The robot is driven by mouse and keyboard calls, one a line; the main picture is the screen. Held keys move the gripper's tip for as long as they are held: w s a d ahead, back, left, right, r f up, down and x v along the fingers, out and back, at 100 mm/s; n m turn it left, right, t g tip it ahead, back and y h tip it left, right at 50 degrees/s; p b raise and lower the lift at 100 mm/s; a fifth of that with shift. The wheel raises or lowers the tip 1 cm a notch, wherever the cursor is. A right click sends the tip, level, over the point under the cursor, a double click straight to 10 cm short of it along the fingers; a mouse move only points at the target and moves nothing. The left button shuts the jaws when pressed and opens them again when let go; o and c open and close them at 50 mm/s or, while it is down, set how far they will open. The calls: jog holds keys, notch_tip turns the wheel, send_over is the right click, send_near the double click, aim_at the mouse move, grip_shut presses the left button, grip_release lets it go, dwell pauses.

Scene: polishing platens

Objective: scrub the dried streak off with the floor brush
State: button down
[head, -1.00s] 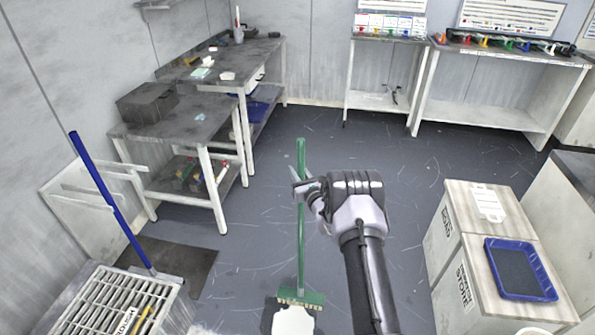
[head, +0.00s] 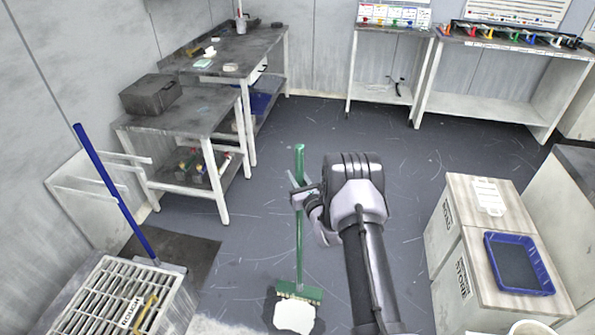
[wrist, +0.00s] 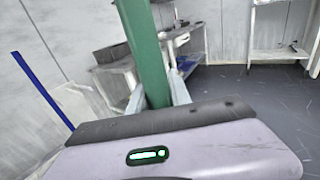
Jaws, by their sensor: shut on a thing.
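The floor brush (head: 299,291) has a green handle and a green head with pale bristles. It stands nearly upright, head down on the floor, in the head view. My gripper (head: 299,194) is shut on the upper part of its handle. In the wrist view the green handle (wrist: 146,50) rises between the two fingers. A whitish patch (head: 294,316), which may be the dried streak, lies right at the brush head with a dark area around it. I cannot tell whether the bristles touch the patch.
A blue-handled tool (head: 115,190) leans at the left above a dark mat (head: 190,262) and a slatted crate (head: 95,300). Worktables (head: 195,125) line the left wall. Cabinets with a blue tray (head: 518,265) stand at the right. The middle floor is open.

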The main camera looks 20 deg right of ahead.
jog(key=shift+r, duration=0.15)
jog(key=shift+s+a, duration=0.55)
jog(key=shift+s, duration=0.2)
jog(key=shift+s+a, duration=0.5)
jog(key=shift+s, duration=0.2)
jog(key=shift+s+a+b, duration=0.2)
jog(key=shift+s+a, duration=0.3)
jog(key=shift+s, duration=0.2)
jog(key=shift+s+a+b, duration=0.15)
jog(key=shift+s+a, duration=0.35)
jog(key=shift+s, duration=0.2)
jog(key=s+a, duration=0.1)
jog(key=s+a+b, duration=0.1)
jog(key=s, duration=0.1)
jog(key=shift+f, duration=0.2)
jog(key=shift+a, duration=0.1)
